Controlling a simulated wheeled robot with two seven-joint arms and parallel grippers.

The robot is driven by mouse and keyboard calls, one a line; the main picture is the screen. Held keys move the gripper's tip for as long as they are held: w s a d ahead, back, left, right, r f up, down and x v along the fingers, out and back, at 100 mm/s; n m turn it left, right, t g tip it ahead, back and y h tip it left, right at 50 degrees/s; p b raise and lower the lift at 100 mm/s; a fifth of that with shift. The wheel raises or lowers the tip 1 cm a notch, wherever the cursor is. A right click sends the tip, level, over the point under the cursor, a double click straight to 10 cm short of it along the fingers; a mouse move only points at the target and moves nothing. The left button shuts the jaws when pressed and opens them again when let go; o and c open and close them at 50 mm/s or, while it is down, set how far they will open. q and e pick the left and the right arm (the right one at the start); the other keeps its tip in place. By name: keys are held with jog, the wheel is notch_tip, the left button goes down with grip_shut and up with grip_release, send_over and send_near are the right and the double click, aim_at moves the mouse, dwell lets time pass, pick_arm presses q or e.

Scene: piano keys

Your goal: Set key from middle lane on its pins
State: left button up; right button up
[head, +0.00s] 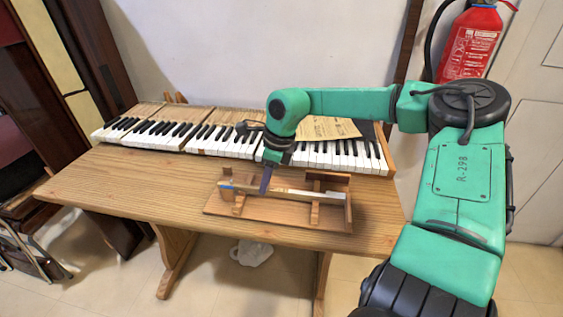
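A long pale wooden key (296,193) lies lengthwise across a wooden rack (268,228) near the front of the table. The end of the key at left has a blue mark. My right gripper (265,187) points down at the left half of the key, with its fingertips at or just over it. The fingers are small and overlap in this view, so their opening and any contact are unclear. The keyboard (218,141), with white and black keys, runs along the back of the table. My arm hides part of it, and no pins can be made out. My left gripper is out of view.
The wooden table (130,183) is bare to the left of the rack. A wall stands behind; a red fire extinguisher (468,45) hangs at the back right.

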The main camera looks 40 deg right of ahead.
jog(key=shift+f+b, duration=0.3)
jog(key=shift+f, duration=0.1)
grip_shut()
dwell(1.4)
